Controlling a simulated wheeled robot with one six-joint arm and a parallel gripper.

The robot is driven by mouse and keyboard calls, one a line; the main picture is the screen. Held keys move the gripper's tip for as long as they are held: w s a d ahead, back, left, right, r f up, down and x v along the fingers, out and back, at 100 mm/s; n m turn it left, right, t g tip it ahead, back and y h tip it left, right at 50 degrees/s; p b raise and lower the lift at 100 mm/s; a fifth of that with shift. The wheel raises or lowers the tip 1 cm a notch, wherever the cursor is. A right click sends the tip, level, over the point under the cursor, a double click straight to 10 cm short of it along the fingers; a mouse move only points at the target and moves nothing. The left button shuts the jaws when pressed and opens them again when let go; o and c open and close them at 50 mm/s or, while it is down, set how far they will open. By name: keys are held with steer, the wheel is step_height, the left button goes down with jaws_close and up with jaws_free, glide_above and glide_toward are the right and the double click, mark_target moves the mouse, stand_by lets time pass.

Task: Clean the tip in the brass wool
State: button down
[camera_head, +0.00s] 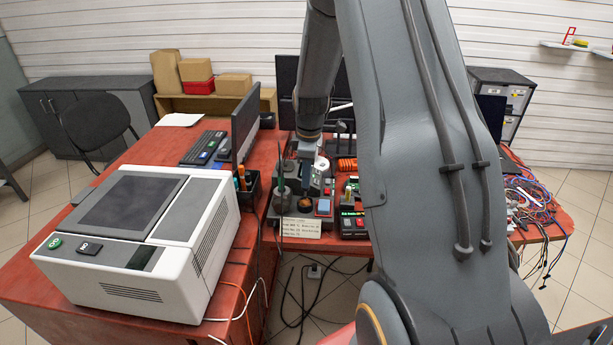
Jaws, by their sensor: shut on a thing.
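My gripper (305,155) points down over the soldering area at the middle of the red desk. It is shut on a slim dark and blue tool (306,174), which looks like the soldering iron. The iron's tip is too small to make out. The brass wool (304,203) shows as a small golden-brown patch in a dark round holder below the gripper. The tool is above the wool, and I cannot tell whether they touch.
A grey station tray (272,215) holds dark cups and a blue pad (323,207), with a white label card (299,229) in front. A monitor (244,125) and pen holder (247,190) stand left. A white machine (140,240) fills the left desk. Cables (535,200) lie right.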

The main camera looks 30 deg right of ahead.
steer(key=shift+f+b, duration=0.5)
steer(key=shift+f, duration=0.6)
steer(key=shift+s+d, duration=0.1)
steer(key=shift+d, duration=0.05)
steer(key=shift+s+d, duration=0.2)
steer(key=shift+d, duration=0.1)
steer(key=shift+a, duration=0.1)
steer(key=shift+w+a, duration=0.6)
steer(key=shift+a, duration=0.2)
steer(key=shift+d, duration=0.15)
steer(key=shift+s+d+p, duration=0.4)
steer(key=shift+s+d, duration=0.2)
steer(key=shift+d, duration=0.15)
steer(key=shift+w+a, duration=0.1)
steer(key=shift+a, duration=0.05)
